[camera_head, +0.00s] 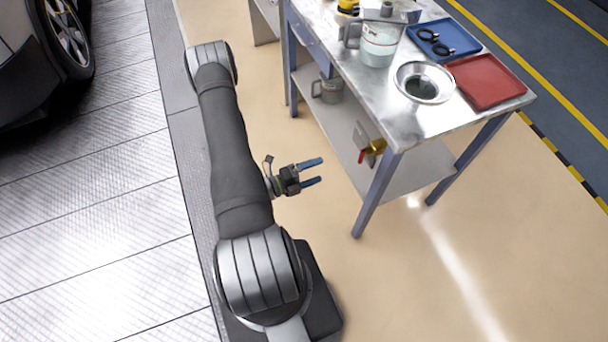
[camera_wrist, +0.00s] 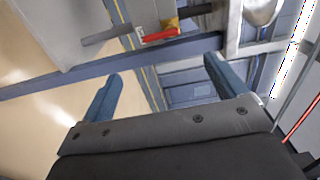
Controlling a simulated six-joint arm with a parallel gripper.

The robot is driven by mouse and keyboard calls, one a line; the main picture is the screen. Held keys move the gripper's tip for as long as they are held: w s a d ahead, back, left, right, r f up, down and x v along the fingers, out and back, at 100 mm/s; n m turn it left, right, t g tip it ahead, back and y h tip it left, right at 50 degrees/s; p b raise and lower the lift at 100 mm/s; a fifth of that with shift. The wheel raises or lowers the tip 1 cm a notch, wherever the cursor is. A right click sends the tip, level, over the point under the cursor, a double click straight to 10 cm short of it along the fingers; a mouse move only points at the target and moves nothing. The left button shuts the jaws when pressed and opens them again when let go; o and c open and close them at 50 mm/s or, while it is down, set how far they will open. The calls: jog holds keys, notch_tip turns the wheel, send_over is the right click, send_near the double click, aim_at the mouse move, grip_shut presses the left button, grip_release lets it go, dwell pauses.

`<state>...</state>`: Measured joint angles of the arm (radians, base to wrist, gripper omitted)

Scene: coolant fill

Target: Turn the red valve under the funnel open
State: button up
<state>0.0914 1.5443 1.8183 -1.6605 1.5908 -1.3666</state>
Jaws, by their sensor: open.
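The red valve handle (camera_head: 362,156) sits on a brass valve body (camera_head: 376,146) below the table top, near the front leg. The metal funnel (camera_head: 424,84) is set in the table top above it. In the wrist view the red handle (camera_wrist: 161,36) lies crosswise beyond the fingertips, roughly centred between them. My gripper (camera_head: 320,171) is open and empty, with its blue fingers pointing right toward the valve. It is left of the valve with a clear gap. In the wrist view my gripper (camera_wrist: 163,69) touches nothing.
The table's front leg (camera_head: 376,195) stands close beside the valve. A lower shelf (camera_head: 400,175) runs under it, with a metal jug (camera_head: 328,91) farther back. A clear jug (camera_head: 379,45), a blue tray (camera_head: 462,50) and a red tray (camera_head: 497,96) are on top. Open floor lies between arm and table.

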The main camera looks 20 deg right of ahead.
jog(key=shift+a, duration=1.6)
jog(key=shift+d, duration=0.1)
send_near(364, 155)
jog(key=w+d+f, duration=0.1)
jog(key=d, duration=0.4)
jog(key=shift+d+f, duration=0.35)
jog(key=shift+w, duration=0.1)
jog(key=shift+w+d+r+m, duration=0.15)
jog(key=shift+w+d+m, duration=0.15)
jog(key=shift+m, duration=1.1)
jog(key=shift+w+d+r+m, duration=0.15)
jog(key=shift+d+r+m, duration=0.1)
jog(key=shift+m, duration=1.15)
jog(key=shift+w+d+r+m, duration=0.1)
jog(key=shift+w+d+m, duration=0.2)
jog(key=shift+m, duration=1.1)
dwell(0.7)
